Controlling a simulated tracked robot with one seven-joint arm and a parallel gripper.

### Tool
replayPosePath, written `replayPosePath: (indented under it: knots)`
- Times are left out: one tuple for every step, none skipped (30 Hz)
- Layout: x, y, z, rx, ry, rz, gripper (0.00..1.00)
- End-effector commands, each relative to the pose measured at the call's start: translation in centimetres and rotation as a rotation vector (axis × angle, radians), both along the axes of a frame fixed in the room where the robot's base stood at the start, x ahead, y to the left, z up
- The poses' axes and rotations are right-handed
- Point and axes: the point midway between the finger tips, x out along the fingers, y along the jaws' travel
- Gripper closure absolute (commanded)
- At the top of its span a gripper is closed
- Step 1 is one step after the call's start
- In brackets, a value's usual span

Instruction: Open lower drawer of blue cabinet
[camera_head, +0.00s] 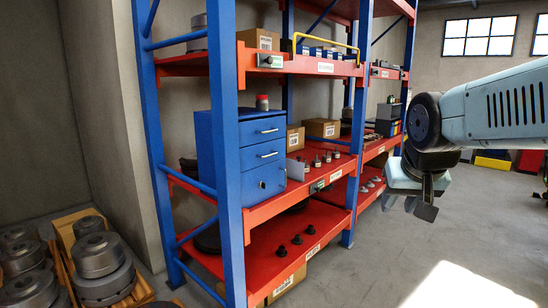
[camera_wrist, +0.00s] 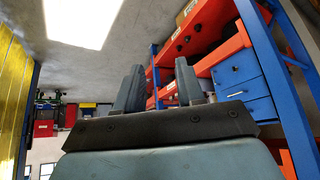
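The blue cabinet (camera_head: 218,150) stands on the middle red shelf of the blue rack in the head view. The cabinet also shows upside down in the wrist view, with the lower drawer (camera_wrist: 236,70) uppermost. My gripper (camera_head: 422,205) hangs in free air to the right of the rack, well apart from the cabinet. In the wrist view its two fingers (camera_wrist: 158,90) stand apart with nothing between them.
A blue rack upright (camera_head: 226,150) stands close to the cabinet's left front. A red-capped jar (camera_head: 262,102) stands on the cabinet. Small boxes (camera_head: 322,127) and metal parts share the shelf to the right. Rotors on pallets (camera_head: 96,262) stand at lower left. The floor (camera_head: 400,255) before the rack is clear.

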Motion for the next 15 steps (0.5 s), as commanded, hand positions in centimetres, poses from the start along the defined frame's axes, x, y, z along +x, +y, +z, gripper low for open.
replayPosePath:
  knots:
    - [2.2, 0.6, 0.2, 0.005, -0.012, -0.009, 0.62]
    - [3.4, 1.1, 0.4, 0.009, -0.024, -0.013, 0.62]
    - [4.9, 1.6, 0.6, 0.017, -0.039, -0.02, 0.62]
    - [6.1, 2.1, 0.7, 0.025, -0.051, -0.025, 0.62]
    - [7.3, 2.5, 0.8, 0.032, -0.061, -0.029, 0.62]
    - [8.9, 3.1, 0.9, 0.044, -0.076, -0.034, 0.62]
    - [10.0, 3.6, 0.9, 0.056, -0.088, -0.038, 0.62]
    - [11.2, 4.2, 1.0, 0.066, -0.098, -0.041, 0.62]
    - [12.7, 4.8, 0.9, 0.082, -0.111, -0.045, 0.62]
    - [13.9, 5.4, 0.9, 0.095, -0.121, -0.048, 0.62]
    - [15.1, 5.9, 0.8, 0.109, -0.131, -0.051, 0.62]
    - [16.6, 6.7, 0.8, 0.129, -0.146, -0.054, 0.62]
    - [17.7, 7.2, 0.6, 0.146, -0.154, -0.057, 0.62]
    - [18.8, 7.8, 0.6, 0.161, -0.164, -0.059, 0.62]
    - [20.3, 8.6, 0.4, 0.185, -0.175, -0.062, 0.62]
